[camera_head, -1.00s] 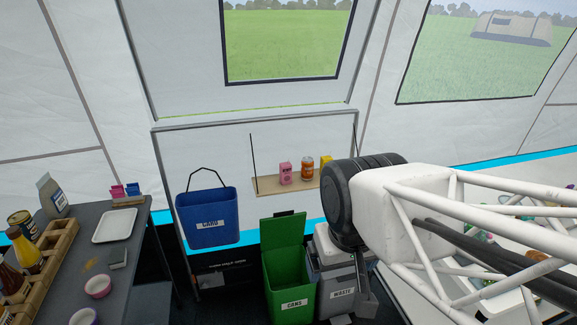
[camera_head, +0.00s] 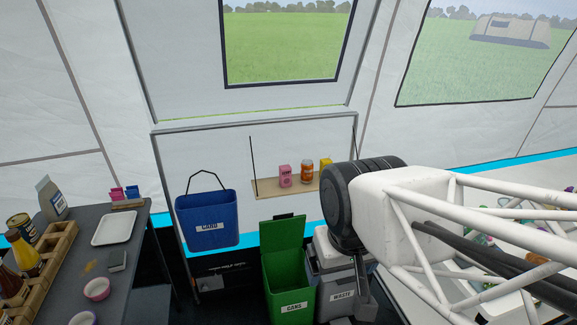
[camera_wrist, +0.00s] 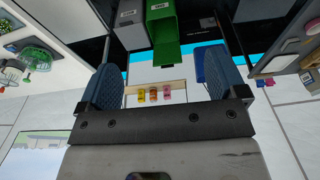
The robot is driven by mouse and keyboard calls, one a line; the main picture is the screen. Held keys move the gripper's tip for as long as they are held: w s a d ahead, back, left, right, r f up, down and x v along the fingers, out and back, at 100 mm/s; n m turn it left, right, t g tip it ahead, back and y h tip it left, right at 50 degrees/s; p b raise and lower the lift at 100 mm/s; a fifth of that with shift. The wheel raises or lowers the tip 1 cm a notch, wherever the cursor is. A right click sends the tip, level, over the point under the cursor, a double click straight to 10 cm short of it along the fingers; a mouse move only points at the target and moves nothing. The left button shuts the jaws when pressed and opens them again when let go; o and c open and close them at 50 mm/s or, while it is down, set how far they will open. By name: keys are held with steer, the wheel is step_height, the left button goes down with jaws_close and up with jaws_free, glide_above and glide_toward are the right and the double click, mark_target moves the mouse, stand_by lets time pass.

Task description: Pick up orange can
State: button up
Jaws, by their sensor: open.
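The orange can (camera_head: 306,172) stands upright on a small hanging wooden shelf (camera_head: 268,190) at the back wall. It is between a pink carton (camera_head: 285,176) and a yellow item (camera_head: 326,164). In the wrist view, which is upside down, the orange can (camera_wrist: 153,95) shows small and distant between my finger pads. My gripper (camera_wrist: 165,78) is open with nothing between its fingers. It is well apart from the shelf. In the head view my arm's black wrist hides most of my gripper.
A blue cans-style bin (camera_head: 208,218) hangs left of the shelf. A green bin (camera_head: 285,285) with its lid up and a grey waste bin (camera_head: 340,297) stand below. A dark table (camera_head: 85,245) with a tray is at left. A white counter with items is at right.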

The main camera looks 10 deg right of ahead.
steer(key=t+h, duration=0.1)
steer(key=t, duration=0.7)
glide_above(309, 171)
steer(key=s+a, duration=0.3)
steer(key=s, duration=0.5)
steer(key=s+a, duration=0.3)
steer(key=s, duration=0.5)
step_height(309, 171, down, 12)
steer(key=w+d+f+t, duration=0.1)
steer(key=w+d+f, duration=0.1)
steer(key=w+f, duration=0.1)
steer(key=w+d+f+t, duration=0.1)
steer(key=w+f, duration=0.3)
steer(key=f, duration=0.1)
steer(key=w+d+f+t, duration=0.1)
steer(key=w+d+f, duration=0.1)
steer(key=w+f, duration=0.2)
steer(key=shift+w+d+f+m, duration=0.15)
steer(key=shift+d+f+m, duration=0.15)
steer(key=shift+m, duration=0.1)
steer(key=shift+w, duration=0.1)
steer(key=shift+x, duration=1.2)
steer(key=shift+w, duration=0.1)
